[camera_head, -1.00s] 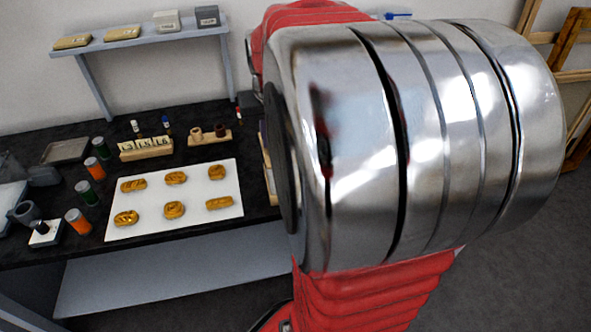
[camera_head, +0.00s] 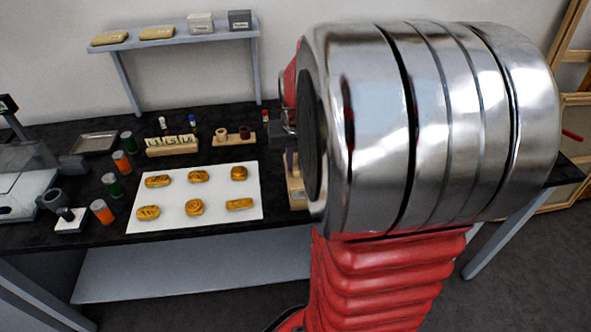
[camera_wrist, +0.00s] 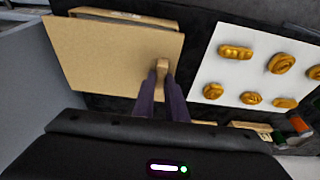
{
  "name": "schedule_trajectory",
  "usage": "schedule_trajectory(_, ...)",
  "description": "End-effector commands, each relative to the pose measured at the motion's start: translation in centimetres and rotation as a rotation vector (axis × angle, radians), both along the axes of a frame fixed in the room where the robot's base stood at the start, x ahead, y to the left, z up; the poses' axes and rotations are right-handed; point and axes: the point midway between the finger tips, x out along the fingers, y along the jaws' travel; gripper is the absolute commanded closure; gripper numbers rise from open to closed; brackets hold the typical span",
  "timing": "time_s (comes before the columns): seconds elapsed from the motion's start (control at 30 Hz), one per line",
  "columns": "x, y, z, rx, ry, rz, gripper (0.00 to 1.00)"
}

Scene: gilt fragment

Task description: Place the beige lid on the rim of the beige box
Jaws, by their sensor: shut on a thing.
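The beige lid (camera_wrist: 110,60) is a flat square panel in the wrist view, with a small beige knob (camera_wrist: 161,67). My gripper (camera_wrist: 162,76) is shut on that knob with its two purple fingers. A beige strip (camera_wrist: 125,16) shows just past the lid's far edge; it may be the beige box's rim, and I cannot tell whether the lid touches it. In the head view, my gripper (camera_head: 290,160) is mostly hidden behind my arm. A beige piece (camera_head: 297,193) shows below it at the table; I cannot tell whether it is lid or box.
A white sheet (camera_head: 220,215) with several gold fragments lies left of my gripper. Behind it stand a letter rack (camera_head: 172,150) and a peg rack (camera_head: 240,141). Orange and green jars (camera_head: 113,184) stand left of the sheet. A wall shelf (camera_head: 180,38) holds small boxes.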

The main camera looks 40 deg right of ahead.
Motion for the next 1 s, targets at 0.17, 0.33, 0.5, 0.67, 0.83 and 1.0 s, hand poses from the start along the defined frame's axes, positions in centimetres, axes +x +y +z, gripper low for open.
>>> schedule_trajectory(0.17,0.0,0.0,-0.7,0.001,0.002,0.0,1.0)
schedule_trajectory(0.33,-0.1,0.0,-2.8,0.002,0.002,0.0,1.0)
schedule_trajectory(0.5,0.0,0.0,-3.7,0.0,0.0,-0.001,1.0)
schedule_trajectory(0.67,0.0,0.0,-3.7,0.0,0.0,-0.001,1.0)
schedule_trajectory(0.83,-0.1,0.0,-3.7,0.0,0.0,-0.001,0.77)
schedule_trajectory(1.0,-0.1,0.0,-3.7,0.0,0.0,-0.001,0.69)
